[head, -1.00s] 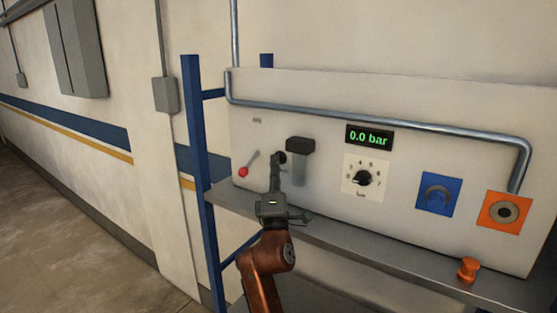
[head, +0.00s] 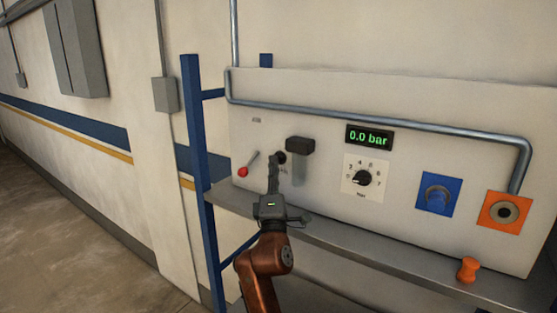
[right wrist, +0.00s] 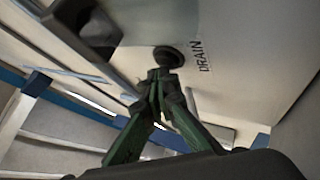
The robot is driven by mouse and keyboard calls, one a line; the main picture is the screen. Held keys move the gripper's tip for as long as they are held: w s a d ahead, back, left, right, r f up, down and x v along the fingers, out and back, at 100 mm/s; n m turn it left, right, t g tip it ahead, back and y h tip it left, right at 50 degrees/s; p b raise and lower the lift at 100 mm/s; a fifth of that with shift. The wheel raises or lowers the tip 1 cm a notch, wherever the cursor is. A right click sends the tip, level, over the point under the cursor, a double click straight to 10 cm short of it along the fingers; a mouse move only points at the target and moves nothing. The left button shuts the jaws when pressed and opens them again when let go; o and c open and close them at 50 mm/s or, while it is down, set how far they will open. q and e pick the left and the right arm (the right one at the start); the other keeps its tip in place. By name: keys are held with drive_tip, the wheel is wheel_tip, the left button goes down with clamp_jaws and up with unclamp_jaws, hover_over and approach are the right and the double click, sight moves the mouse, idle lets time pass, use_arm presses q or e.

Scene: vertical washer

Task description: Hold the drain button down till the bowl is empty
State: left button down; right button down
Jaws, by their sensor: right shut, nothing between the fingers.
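The drain button (head: 280,158) is a dark round knob on the white panel. It also shows in the right wrist view (right wrist: 168,56), beside the word DRAIN. My right gripper (head: 273,159) is shut and empty, with its fingertips at the button. In the right wrist view the closed tips (right wrist: 160,76) overlap the button's lower edge; I cannot tell whether they press it. The black filter head (head: 300,145) is right of the button. The bowl below it is clear and faint, with no grey liquid visible. My left gripper is not in view.
The display (head: 369,135) reads 0.0 bar. A red-tipped lever (head: 243,171) is left of the button. A dial (head: 363,178), a blue plate (head: 438,194) and an orange socket (head: 504,210) are to the right. An orange peg (head: 467,269) stands on the grey shelf (head: 400,268).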

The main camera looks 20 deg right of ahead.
drive_tip(key=shift+s+a, duration=0.3)
drive_tip(key=shift+a, duration=0.15)
drive_tip(key=shift+a, duration=0.1)
drive_tip(key=s+a, duration=0.1)
drive_tip(key=a, duration=0.1)
drive_tip(key=s+a, duration=0.1)
drive_tip(key=s, duration=0.1)
drive_tip(key=shift+a, duration=0.4)
idle(0.7)
